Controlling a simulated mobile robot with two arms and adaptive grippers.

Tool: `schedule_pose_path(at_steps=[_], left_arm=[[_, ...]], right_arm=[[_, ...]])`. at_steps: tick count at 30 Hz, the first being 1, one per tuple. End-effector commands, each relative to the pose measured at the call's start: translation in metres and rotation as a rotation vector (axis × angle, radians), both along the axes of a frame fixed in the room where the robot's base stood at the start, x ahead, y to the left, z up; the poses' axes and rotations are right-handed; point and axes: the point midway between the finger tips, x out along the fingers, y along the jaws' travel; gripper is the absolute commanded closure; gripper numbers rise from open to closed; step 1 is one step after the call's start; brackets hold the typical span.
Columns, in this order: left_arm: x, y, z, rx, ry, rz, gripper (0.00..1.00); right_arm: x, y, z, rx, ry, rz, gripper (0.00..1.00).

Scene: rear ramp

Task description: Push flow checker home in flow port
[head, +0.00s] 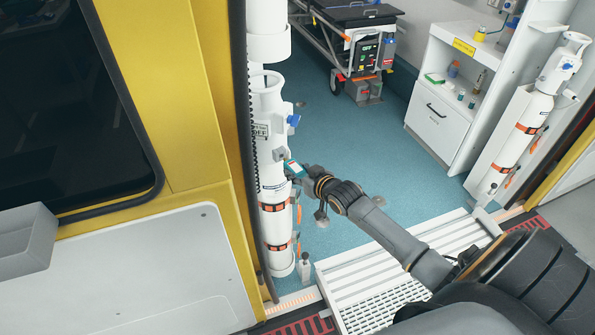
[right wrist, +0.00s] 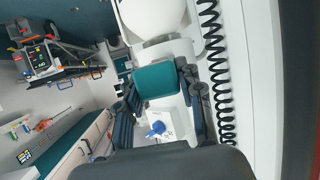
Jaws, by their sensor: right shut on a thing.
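The flow checker, a small teal and white block (head: 293,168), is at the white cylinder column on the left of the head view. My right gripper (head: 303,171) is shut on it, reaching in from the right. In the right wrist view the teal face of the checker (right wrist: 156,82) sits between my two dark fingers. A white fitting with a blue knob (right wrist: 156,130) lies just below it there. The flow port cannot be made out clearly; the gripper and checker may hide it, and I cannot tell whether they touch. My left gripper is not in view.
A white cylinder (head: 270,190) with orange straps stands beside the yellow door frame (head: 175,90). A blue valve knob (head: 293,120) sticks out above the gripper. A black coiled cord (right wrist: 213,75) hangs close by.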

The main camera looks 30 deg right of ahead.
Motion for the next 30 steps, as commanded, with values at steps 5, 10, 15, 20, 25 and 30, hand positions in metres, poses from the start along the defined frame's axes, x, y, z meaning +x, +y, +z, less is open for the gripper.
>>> schedule_pose_path(at_steps=[5,10,15,20,25,30], left_arm=[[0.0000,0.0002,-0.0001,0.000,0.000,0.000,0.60],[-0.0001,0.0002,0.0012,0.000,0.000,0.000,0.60],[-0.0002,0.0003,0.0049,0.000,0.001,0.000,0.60],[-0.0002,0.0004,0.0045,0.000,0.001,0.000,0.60],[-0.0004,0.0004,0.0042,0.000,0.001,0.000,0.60],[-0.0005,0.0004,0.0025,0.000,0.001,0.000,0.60]], right_arm=[[0.0001,0.0001,0.0002,0.000,-0.001,0.000,0.95],[0.0001,0.0001,0.0007,0.000,0.000,0.000,0.95],[0.0001,0.0001,0.0012,0.000,0.000,0.000,0.95],[0.0001,0.0001,0.0001,0.000,0.000,0.000,0.95],[0.0005,0.0001,0.0000,0.000,-0.001,0.000,0.95],[0.0042,0.0001,-0.0006,0.000,0.000,0.000,0.95]])
